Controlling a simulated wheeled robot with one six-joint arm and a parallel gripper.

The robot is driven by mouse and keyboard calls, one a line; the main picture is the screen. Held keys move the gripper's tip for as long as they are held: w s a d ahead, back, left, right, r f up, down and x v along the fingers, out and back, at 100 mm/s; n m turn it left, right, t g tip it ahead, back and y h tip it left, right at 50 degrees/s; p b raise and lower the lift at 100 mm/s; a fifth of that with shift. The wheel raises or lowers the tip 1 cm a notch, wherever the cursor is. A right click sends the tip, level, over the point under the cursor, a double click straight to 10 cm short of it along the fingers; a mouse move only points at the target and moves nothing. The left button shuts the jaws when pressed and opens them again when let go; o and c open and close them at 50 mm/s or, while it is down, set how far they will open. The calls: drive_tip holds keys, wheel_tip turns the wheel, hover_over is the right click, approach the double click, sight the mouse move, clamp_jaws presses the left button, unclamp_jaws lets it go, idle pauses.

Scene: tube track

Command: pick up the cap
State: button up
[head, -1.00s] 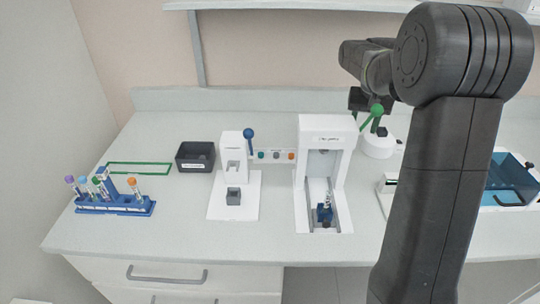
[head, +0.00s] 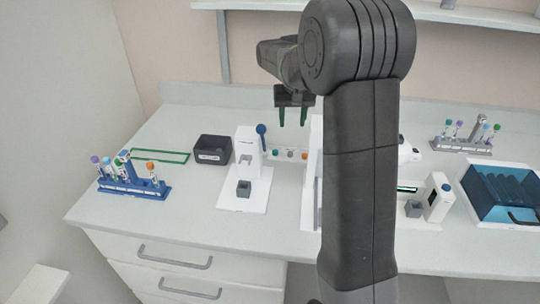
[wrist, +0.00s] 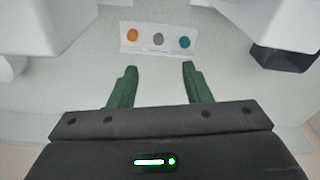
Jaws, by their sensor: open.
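Three round caps sit in a row on a small white holder (wrist: 121,45) at the back of the bench. They are an orange cap (wrist: 133,35), a grey cap (wrist: 158,39) and a teal cap (wrist: 185,42). In the head view they show as teal (head: 277,153), grey (head: 290,154) and orange (head: 304,155). My gripper (head: 292,122) hangs above the holder with its green fingers pointing down. In the wrist view my gripper (wrist: 159,68) is open and empty, with the caps beyond its fingertips and apart from them.
A white device with a blue-knobbed lever (head: 248,150) stands left of the holder. A black bin (head: 212,150) and a blue tube rack (head: 135,188) are further left. My arm hides much of a white machine (head: 312,150). A blue-lidded box (head: 505,192) stands at the right.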

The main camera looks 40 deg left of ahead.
hover_over(290, 152)
drive_tip(key=s, duration=0.1)
drive_tip(key=f, duration=0.5)
drive_tip(key=d+f, duration=0.1)
drive_tip(key=f, duration=0.2)
drive_tip(key=shift+s+f+p, duration=0.1)
drive_tip(key=shift+f+p, duration=0.1)
drive_tip(key=shift+p, duration=0.1)
drive_tip(key=shift+w+a+f+p, duration=0.1)
drive_tip(key=shift+w+f+p, duration=0.1)
drive_tip(key=shift+f, duration=0.65)
drive_tip(key=shift+w+a+f+p, duration=0.1)
drive_tip(key=shift+w+f+p, duration=0.1)
drive_tip(key=shift+f, duration=0.65)
drive_tip(key=shift+w+a+f+p, duration=0.1)
drive_tip(key=shift+f+p, duration=0.1)
drive_tip(key=shift+f, duration=0.65)
drive_tip(key=c, duration=0.8)
